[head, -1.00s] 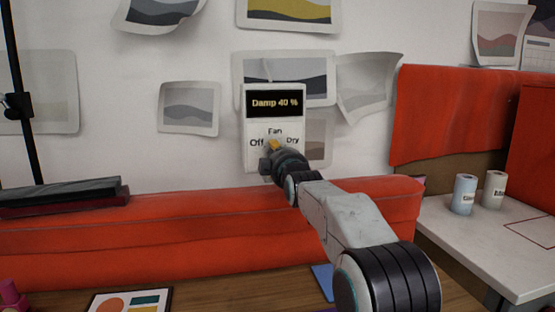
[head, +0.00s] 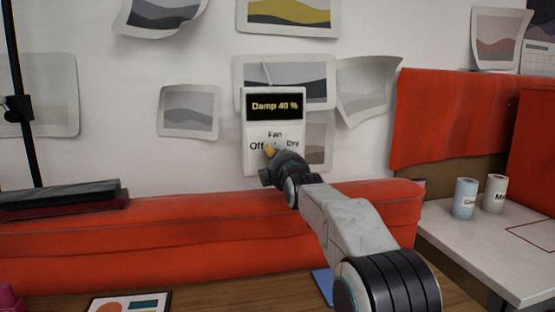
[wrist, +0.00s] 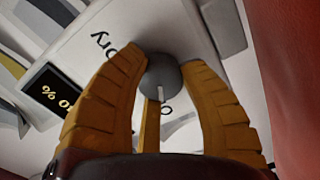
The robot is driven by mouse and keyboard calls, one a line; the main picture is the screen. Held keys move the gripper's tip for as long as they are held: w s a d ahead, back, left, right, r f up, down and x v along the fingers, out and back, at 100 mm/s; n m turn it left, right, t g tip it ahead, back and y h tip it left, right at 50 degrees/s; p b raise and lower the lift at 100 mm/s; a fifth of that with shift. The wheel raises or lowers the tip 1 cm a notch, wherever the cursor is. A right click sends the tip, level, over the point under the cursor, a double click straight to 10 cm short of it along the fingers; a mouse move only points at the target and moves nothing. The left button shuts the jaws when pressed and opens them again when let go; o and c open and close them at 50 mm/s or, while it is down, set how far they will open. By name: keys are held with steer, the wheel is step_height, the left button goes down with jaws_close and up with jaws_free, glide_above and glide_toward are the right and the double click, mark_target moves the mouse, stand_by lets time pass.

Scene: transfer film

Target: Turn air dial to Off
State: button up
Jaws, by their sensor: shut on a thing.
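The air dial is a round grey knob (wrist: 163,74) with a white pointer line, in the wrist view. It sits on a white wall panel (head: 250,163) with a lit "Damp 40 %" display (head: 275,106) and the labels Fan, Off and Dry. My gripper (head: 270,150) is at the panel below "Fan". In the wrist view, its yellow fingers (wrist: 161,66) are shut on the knob, one on each side. The pointer there points down, toward a partly visible letter on the Off side. The fingers hide most of the lettering in the wrist view; the knob is hidden in the head view.
A red padded bench back (head: 150,245) runs below the panel, under my arm. Paper prints (head: 188,110) hang on the wall around the panel. A white table (head: 490,250) with two labelled rolls (head: 465,198) stands at the right.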

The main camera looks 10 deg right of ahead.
steer(key=shift+r, duration=0.2)
steer(key=o, duration=1.2)
steer(key=shift+f, duration=0.15)
steer(key=shift+s, duration=0.1)
steer(key=s, duration=1.1)
steer(key=shift+s, duration=0.35)
steer(key=s+f+m+g+p, duration=0.3)
steer(key=s+p, duration=0.3)
steer(key=s, duration=0.6)
steer(key=s+f+m+g+p, duration=0.4)
steer(key=s+m+g+p, duration=0.2)
steer(key=s, duration=0.6)
steer(key=s+f+m+g+p, duration=0.3)
steer(key=s+m+g+p, duration=0.2)
steer(key=s, duration=0.8)
steer(key=shift+f+p, duration=0.3)
steer(key=shift+p, duration=0.25)
